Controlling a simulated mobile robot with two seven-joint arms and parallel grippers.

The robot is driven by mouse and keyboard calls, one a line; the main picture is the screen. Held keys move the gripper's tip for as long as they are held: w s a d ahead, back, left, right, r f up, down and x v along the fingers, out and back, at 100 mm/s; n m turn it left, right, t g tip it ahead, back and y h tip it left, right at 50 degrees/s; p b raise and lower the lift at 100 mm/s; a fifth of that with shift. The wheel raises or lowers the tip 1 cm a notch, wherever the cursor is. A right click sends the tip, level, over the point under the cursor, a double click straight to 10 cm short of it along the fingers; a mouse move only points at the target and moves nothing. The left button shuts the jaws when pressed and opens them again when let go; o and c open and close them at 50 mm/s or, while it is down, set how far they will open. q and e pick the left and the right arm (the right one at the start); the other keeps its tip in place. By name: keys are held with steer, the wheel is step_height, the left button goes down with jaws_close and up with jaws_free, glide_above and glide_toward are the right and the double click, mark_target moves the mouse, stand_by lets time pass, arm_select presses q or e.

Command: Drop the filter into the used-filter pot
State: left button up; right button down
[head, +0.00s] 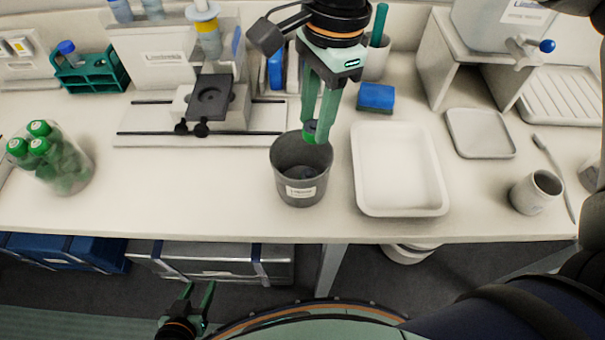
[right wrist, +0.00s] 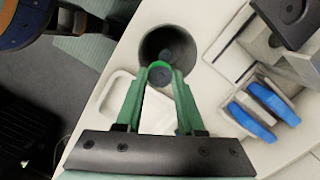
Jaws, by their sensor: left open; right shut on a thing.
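The used-filter pot (head: 289,178) is a grey, open-topped round pot with a white label near the front of the bench. It also shows in the right wrist view (right wrist: 178,34). My right gripper (head: 317,132) points down over the pot's mouth, its green fingers shut on a small round filter (head: 311,127) with a dark face. In the right wrist view the filter (right wrist: 160,74) sits between the fingertips, in front of the pot opening. The pot's floor is shadowed and partly hidden. My left gripper (head: 200,297) is open and empty, low in front of the bench.
A white tray (head: 398,205) stands just right of the pot. A device on a railed base (head: 150,139) is behind left. A clear jar of green-capped tubes (head: 66,172) stands at far left. A grey cup (head: 536,193) is at right. Bench left of the pot is clear.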

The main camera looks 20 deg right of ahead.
steer(key=shift+c, duration=2.2)
jaws_free()
step_height(320, 180, up, 12)
steer(key=d, duration=0.1)
steer(key=shift+w+d+r, duration=0.15)
steer(key=shift+d+r, duration=0.1)
